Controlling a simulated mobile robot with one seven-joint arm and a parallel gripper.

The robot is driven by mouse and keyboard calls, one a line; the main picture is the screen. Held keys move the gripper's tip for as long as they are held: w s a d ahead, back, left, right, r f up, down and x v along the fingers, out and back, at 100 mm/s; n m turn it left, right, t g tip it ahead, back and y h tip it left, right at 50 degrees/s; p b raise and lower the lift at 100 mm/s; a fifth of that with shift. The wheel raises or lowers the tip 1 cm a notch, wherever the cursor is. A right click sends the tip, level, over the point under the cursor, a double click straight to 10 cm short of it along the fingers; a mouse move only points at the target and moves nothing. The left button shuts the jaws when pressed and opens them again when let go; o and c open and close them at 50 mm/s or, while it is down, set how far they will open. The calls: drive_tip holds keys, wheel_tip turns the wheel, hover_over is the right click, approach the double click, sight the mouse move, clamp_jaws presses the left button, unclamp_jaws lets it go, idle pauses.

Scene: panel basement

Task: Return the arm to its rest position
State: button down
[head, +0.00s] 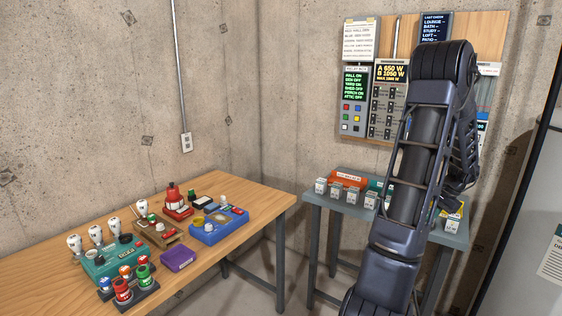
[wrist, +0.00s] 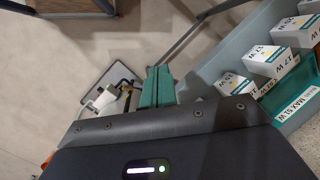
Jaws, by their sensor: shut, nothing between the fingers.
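My arm stands on the right of the head view, raised and bent over in front of the grey table (head: 318,196). My gripper is hidden behind the arm links in that view. In the wrist view my gripper (wrist: 157,82) shows its teal fingers together, with nothing between them. It is beside the edge of the grey table (wrist: 212,72), with floor visible past the fingertips.
White watt-labelled boxes (wrist: 270,60) and a teal tray (wrist: 296,98) are close on the right. A panel board (head: 376,90) hangs behind the arm. A wooden table (head: 254,200) at left bears coloured devices. Floor shows between the tables.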

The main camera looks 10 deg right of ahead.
drive_tip(key=w+a+r+n+h, duration=0.1)
drive_tip(key=a+r+n, duration=0.1)
drive_tip(key=a+r, duration=0.45)
drive_tip(key=a+r+n, duration=0.3)
drive_tip(key=a, duration=0.7)
drive_tip(key=w+a+r+n+h, duration=0.1)
drive_tip(key=a+r+n, duration=0.1)
drive_tip(key=a+r, duration=0.45)
drive_tip(key=s+a+r+n+t, duration=0.1)
drive_tip(key=s+a+n, duration=0.3)
drive_tip(key=a, duration=0.6)
drive_tip(key=s+a+r+n+t+h, duration=0.1)
drive_tip(key=s+a+n, duration=0.3)
drive_tip(key=s+a, duration=0.5)
drive_tip(key=shift+s+a+r+t, duration=0.3)
drive_tip(key=shift+a+r+t, duration=0.25)
drive_tip(key=shift+r, duration=0.15)
drive_tip(key=c, duration=2.2)
unclamp_jaws()
